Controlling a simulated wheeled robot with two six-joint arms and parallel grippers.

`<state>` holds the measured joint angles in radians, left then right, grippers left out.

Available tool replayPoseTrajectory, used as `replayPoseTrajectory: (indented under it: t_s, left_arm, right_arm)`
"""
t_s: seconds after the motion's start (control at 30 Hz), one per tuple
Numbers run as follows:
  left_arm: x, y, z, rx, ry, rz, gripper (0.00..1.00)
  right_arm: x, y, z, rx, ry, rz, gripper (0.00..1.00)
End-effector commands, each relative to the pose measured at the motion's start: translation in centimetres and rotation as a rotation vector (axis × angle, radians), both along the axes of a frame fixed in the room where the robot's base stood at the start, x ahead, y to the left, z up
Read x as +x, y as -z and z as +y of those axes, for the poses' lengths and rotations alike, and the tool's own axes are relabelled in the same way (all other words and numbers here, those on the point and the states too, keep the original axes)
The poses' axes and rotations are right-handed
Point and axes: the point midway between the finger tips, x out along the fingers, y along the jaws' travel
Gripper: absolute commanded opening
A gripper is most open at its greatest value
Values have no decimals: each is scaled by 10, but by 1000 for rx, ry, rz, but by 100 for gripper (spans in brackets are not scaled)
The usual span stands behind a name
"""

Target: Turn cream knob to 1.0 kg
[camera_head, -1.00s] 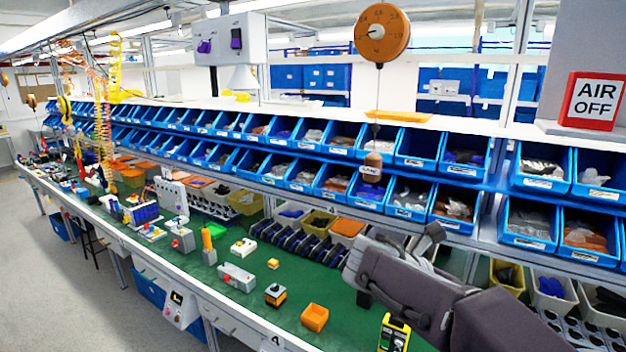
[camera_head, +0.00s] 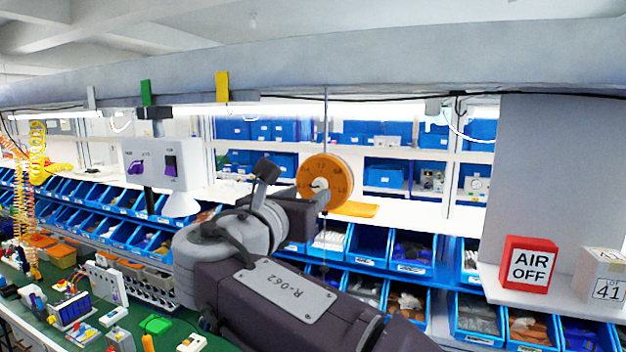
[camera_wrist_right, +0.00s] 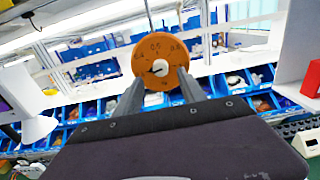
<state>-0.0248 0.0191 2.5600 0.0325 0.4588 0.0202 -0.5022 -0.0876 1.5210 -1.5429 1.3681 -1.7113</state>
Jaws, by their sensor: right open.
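The round orange dial (camera_head: 335,181) hangs from a cable above the blue bins, with numbers around its face. The cream knob (camera_head: 319,184) sits at its centre. In the right wrist view the dial (camera_wrist_right: 160,52) is straight ahead, with the knob (camera_wrist_right: 160,68) in its middle. The numbers and the knob's pointer are too small to read surely. My right gripper (camera_wrist_right: 161,86) is open, its two fingers spread below and either side of the knob, with nothing between them. In the head view my right wrist partly covers the dial's lower left. My left gripper is out of view.
A grey box with purple switches (camera_head: 155,165) hangs left of the dial. Rows of blue bins (camera_head: 369,246) lie below it. A red-framed AIR OFF sign (camera_head: 530,264) and a LOT 41 box (camera_head: 600,277) stand at the right. Air is clear right of the dial.

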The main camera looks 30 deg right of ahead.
Motion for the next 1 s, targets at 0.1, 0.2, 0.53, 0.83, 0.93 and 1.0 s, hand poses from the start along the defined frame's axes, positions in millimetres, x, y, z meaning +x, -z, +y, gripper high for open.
replayPoseTrajectory:
  t_s: [0.1,0.2,0.53,0.83,0.93,1.0]
  left_arm:
    - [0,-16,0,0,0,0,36]
    - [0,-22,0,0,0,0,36]
    - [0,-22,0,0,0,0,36]
    - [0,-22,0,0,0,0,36]
    - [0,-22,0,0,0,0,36]
    - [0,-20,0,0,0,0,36]
  right_arm:
    - [14,-5,-19,-1,6,2,48]
    - [24,-3,-29,-1,4,2,48]
    - [29,0,-34,1,0,0,48]
    - [30,0,-34,1,-1,1,0]
    - [29,0,-34,3,-1,-2,0]
    - [29,1,-34,9,0,-8,0]
